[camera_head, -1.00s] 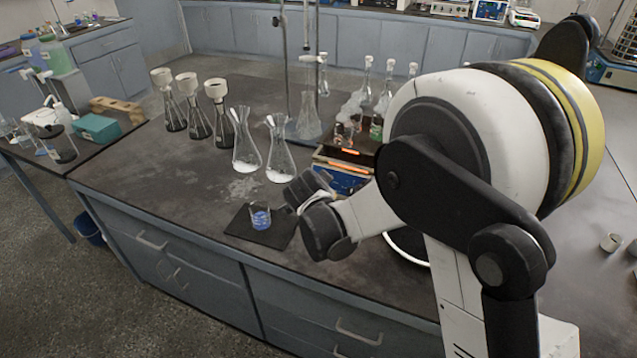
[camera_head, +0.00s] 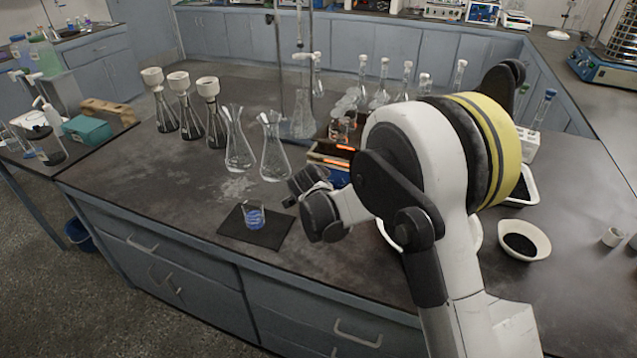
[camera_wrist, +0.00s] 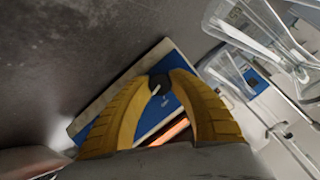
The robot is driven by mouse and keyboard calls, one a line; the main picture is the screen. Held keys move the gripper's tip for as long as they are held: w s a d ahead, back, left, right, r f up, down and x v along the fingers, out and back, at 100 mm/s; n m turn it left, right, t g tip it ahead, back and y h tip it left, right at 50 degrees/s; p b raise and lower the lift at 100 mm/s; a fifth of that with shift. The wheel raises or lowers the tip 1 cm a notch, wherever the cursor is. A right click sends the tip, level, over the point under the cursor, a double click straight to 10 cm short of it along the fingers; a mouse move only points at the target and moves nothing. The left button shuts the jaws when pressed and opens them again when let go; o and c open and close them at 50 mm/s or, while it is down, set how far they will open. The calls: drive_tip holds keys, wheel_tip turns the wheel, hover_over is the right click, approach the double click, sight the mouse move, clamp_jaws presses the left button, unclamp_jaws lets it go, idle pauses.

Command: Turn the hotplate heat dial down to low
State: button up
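The hotplate (camera_head: 326,172) stands on the bench with a blue front and orange-glowing parts, partly hidden by my arm in the head view. In the wrist view its blue panel (camera_wrist: 150,112) shows below and between my yellow fingers. The dark round heat dial (camera_wrist: 158,84) with a white pointer mark sits between the fingertips. My gripper (camera_wrist: 160,80) appears closed around the dial, one fingertip on each side; the contact itself is partly hidden. In the head view my gripper (camera_head: 298,186) is at the hotplate's front.
Two clear conical flasks (camera_head: 274,150) stand left of the hotplate, and glassware (camera_head: 345,122) is on top of it. A beaker with blue contents (camera_head: 254,215) stands on a dark mat (camera_head: 270,236) in front. A white bowl (camera_head: 525,240) is at right.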

clamp_jaws()
drive_tip(key=n+g+h+p, duration=0.1)
drive_tip(key=n, duration=0.2)
drive_tip(key=shift+a+n, duration=0.1)
drive_tip(key=shift+n, duration=0.3)
drive_tip(key=n+g+h, duration=0.1)
drive_tip(key=n+h, duration=0.1)
drive_tip(key=n, duration=0.1)
drive_tip(key=n+h, duration=0.2)
drive_tip(key=n, duration=0.2)
drive_tip(key=shift+f+n, duration=0.1)
drive_tip(key=shift+n, duration=0.3)
drive_tip(key=shift+n+t+h+b, duration=0.35)
drive_tip(key=shift+n+h, duration=0.65)
drive_tip(key=shift+n, duration=1.1)
